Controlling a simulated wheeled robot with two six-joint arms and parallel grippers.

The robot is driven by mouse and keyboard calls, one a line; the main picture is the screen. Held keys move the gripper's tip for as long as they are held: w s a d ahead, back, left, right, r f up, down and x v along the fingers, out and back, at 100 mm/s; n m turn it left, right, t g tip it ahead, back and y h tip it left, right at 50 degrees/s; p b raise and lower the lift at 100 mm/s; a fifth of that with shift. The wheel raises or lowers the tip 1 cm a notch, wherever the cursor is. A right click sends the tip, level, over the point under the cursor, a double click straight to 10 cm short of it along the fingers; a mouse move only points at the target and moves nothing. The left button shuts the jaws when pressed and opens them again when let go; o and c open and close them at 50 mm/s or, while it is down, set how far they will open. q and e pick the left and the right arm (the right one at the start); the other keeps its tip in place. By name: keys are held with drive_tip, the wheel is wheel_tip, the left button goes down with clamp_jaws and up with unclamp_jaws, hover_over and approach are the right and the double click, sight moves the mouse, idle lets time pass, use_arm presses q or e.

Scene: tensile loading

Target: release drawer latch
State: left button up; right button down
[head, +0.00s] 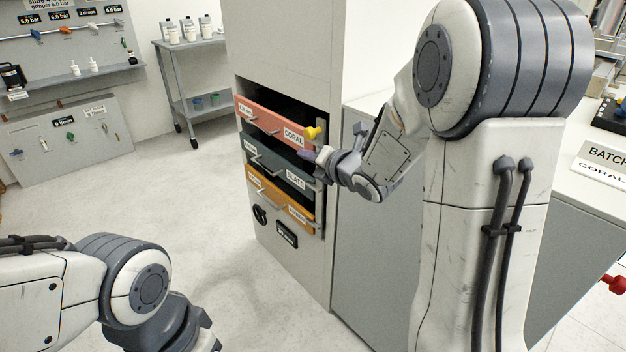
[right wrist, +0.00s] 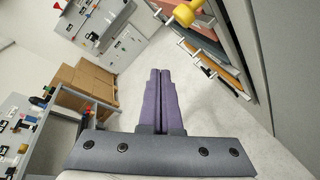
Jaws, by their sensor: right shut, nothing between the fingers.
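A cabinet (head: 275,215) holds three stacked drawers in the head view. The coral drawer (head: 258,117) is on top, the slate drawer (head: 270,152) in the middle and an orange drawer (head: 275,198) at the bottom. A yellow latch knob (head: 312,132) sits at the right end of the coral drawer; it also shows at the top of the right wrist view (right wrist: 186,13). My right gripper (head: 304,154) is just below the knob, in front of the slate drawer's right end. Its purple fingers (right wrist: 160,73) are shut and empty, apart from the knob. My left gripper is out of view.
A white counter (head: 375,104) adjoins the cabinet on the right and carries a sign reading BATCH CORAL (head: 600,163). A shelf trolley (head: 192,75) with bottles stands behind left. The floor (head: 165,200) before the drawers is clear.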

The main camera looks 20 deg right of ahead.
use_arm(q)
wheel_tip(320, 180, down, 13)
drive_tip(key=b, duration=0.9)
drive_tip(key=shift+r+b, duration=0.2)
drive_tip(key=shift+b, duration=0.15)
use_arm(e)
drive_tip(key=s+d+f+n+t+y, duration=0.2)
drive_tip(key=d+f+n+t+y, duration=0.1)
drive_tip(key=d+f+n, duration=0.5)
drive_tip(key=shift+d+f+n+t, duration=0.3)
drive_tip(key=shift+n+t, duration=0.1)
drive_tip(key=shift+n, duration=0.5)
drive_tip(key=shift+w, duration=0.1)
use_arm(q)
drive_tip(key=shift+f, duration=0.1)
use_arm(e)
drive_tip(key=w+a+r, duration=0.3)
drive_tip(key=w+r, duration=0.1)
drive_tip(key=w, duration=0.6)
drive_tip(key=shift+r, duration=0.4)
